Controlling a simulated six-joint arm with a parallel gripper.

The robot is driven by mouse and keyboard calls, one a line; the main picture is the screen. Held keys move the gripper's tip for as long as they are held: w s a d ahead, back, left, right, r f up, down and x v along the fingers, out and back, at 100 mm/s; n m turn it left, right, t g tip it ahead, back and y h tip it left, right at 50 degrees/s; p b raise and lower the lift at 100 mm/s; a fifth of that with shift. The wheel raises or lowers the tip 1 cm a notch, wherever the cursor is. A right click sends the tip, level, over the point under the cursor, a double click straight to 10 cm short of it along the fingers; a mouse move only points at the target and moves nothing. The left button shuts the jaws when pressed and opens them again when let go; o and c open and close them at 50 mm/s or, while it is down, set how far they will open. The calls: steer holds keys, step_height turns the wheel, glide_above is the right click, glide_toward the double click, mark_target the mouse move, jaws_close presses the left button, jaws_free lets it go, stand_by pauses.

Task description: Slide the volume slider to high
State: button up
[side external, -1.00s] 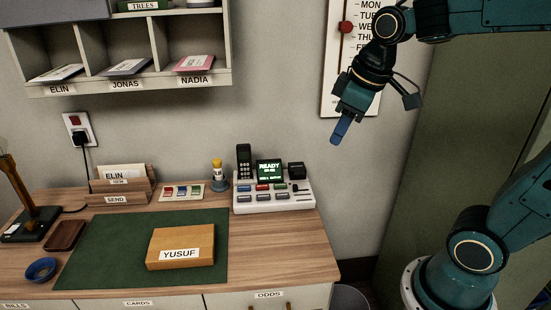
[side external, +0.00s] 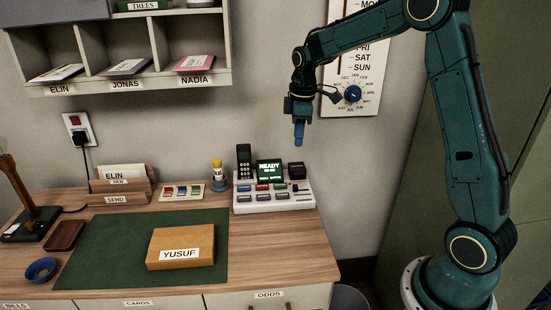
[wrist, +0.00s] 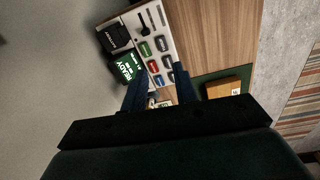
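The white desk console (side external: 243,207) stands at the back right of the desk. It carries a small dark slider (side external: 296,188) at its right end; in the wrist view the slider (wrist: 144,30) shows near the top as a dark knob in a narrow slot. Its markings are too small to read. My gripper (side external: 299,138) hangs in the air above the right end of the console, fingers pointing down and touching nothing. In the wrist view its two blue fingers (wrist: 160,86) stand apart with nothing held between them.
The console also has a lit READY screen (side external: 269,171), a dark handset (side external: 243,161) and several coloured buttons. A wall calendar panel (side external: 372,98) with a blue dial is behind my arm. A YUSUF parcel (side external: 181,239) lies on the green mat (side external: 95,250).

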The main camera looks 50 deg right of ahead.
steer(key=n+g, duration=0.1)
glide_above(295, 185)
step_height(295, 185, down, 7)
steer(key=shift+s+r, duration=0.1)
steer(key=shift+r, duration=0.1)
steer(key=shift+f, duration=0.1)
step_height(295, 185, down, 14)
steer(key=shift+a+r, duration=0.1)
steer(key=shift+r, duration=0.1)
stand_by(0.4)
jaws_close()
